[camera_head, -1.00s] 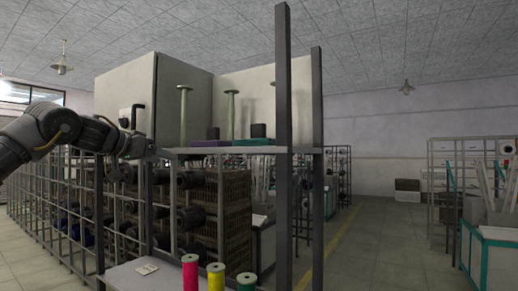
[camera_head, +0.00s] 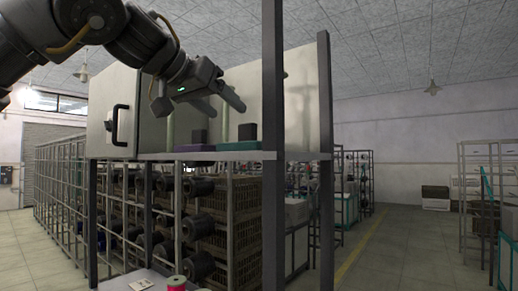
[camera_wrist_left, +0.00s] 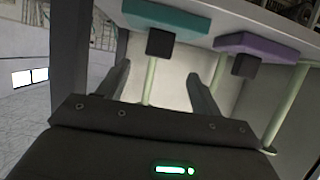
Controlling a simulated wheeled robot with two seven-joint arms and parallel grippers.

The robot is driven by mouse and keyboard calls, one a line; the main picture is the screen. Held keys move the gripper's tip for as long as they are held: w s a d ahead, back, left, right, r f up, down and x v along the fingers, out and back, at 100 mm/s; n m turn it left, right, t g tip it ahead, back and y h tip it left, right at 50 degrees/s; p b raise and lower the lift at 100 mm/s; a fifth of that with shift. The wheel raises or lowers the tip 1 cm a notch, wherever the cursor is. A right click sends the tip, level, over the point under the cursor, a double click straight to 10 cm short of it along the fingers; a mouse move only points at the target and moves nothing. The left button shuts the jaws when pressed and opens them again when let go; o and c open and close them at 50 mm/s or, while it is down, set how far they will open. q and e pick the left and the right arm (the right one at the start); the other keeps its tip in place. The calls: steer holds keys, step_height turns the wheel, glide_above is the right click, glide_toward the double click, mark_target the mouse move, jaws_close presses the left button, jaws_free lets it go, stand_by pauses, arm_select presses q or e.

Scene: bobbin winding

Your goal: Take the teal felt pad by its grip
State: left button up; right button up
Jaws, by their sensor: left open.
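The teal felt pad (camera_head: 238,146) lies on the raised shelf, with its dark block grip (camera_head: 247,131) standing on it. In the left wrist view, where the scene appears upside down, the teal pad (camera_wrist_left: 168,19) is at the top and its grip (camera_wrist_left: 160,42) points down. My left gripper (camera_head: 200,107) is open and empty, above and in front of the shelf in the head view. In the left wrist view the grip lies beyond the gap between the fingertips (camera_wrist_left: 158,72), apart from both. My right gripper is not in view.
A purple pad (camera_head: 195,147) with a dark grip (camera_head: 200,136) lies left of the teal one. Pale green posts (camera_wrist_left: 285,105) stand on the shelf (camera_head: 160,156). A dark upright (camera_head: 273,190) rises at the shelf's right end.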

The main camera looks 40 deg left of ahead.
mark_target(247, 124)
arm_select(q)
steer(key=x, duration=0.1)
steer(key=p+x, duration=0.1)
steer(key=shift+w+d, duration=0.2)
steer(key=shift+w, duration=0.15)
steer(key=x, duration=0.3)
steer(key=shift+w, duration=0.15)
steer(key=shift+r+p, duration=0.1)
steer(key=shift+p, duration=0.35)
steer(key=shift+w+p, duration=1)
steer(key=shift+p, duration=0.05)
steer(key=x, duration=0.2)
steer(key=shift+w+a+f, duration=0.15)
steer(key=shift+w+f, duration=0.15)
steer(key=shift+f, duration=0.1)
steer(key=shift+w+f+p, duration=0.15)
steer(key=shift+w+p, duration=0.1)
steer(key=shift+p, duration=0.05)
steer(key=shift+s, duration=0.3)
steer(key=shift+c, duration=0.6)
steer(key=shift+w, duration=0.1)
steer(key=c, duration=0.9)
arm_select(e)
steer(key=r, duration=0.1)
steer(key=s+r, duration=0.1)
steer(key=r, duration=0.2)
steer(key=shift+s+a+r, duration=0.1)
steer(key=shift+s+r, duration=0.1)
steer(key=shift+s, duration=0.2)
